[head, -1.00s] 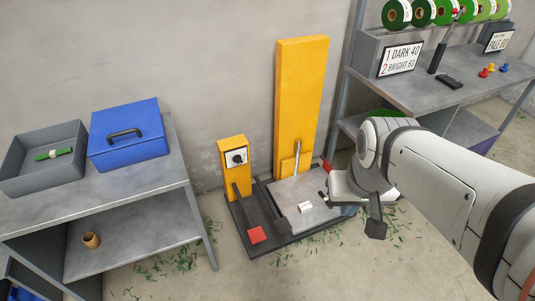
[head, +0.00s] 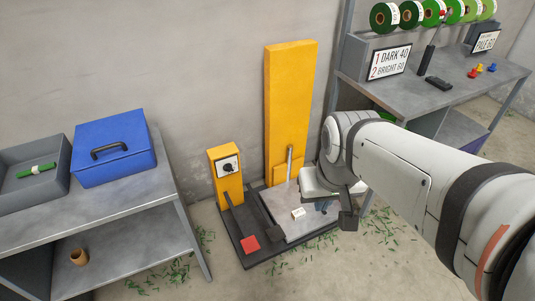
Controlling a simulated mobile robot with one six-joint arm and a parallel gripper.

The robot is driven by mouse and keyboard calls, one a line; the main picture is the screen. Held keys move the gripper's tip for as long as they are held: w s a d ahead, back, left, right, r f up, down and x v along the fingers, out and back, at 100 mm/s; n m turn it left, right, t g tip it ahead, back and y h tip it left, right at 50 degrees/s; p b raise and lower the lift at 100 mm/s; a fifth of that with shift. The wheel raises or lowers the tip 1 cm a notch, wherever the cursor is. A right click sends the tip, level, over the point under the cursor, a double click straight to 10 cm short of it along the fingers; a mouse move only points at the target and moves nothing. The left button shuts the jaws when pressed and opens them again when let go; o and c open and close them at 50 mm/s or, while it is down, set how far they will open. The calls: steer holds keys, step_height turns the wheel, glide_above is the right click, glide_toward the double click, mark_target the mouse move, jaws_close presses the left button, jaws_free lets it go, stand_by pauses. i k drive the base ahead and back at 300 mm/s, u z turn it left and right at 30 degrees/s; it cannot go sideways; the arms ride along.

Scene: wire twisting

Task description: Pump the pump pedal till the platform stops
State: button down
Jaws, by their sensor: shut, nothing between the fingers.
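A lift stands on the floor by the wall, with a yellow column (head: 291,100) and a dark base (head: 290,256). A red pedal pad (head: 250,244) sits at the front left of the base. The grey platform (head: 312,226) is low, close to the base, with a small white block (head: 298,213) on it. My gripper (head: 348,221) is shut and empty at the platform's right side, pointing down, well to the right of the red pad. The arm hides the platform's right rear part. I cannot tell the gripper's height above the base.
A yellow post with a dial (head: 228,167) stands left of the column. A left bench (head: 130,200) holds a blue box (head: 115,148) and a grey tray (head: 67,180). A right bench (head: 420,98) carries green spools and number signs. Green scraps litter the floor.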

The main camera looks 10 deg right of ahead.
mark_target(276, 233)
steer(key=i, duration=0.85)
steer(key=u, duration=0.05)
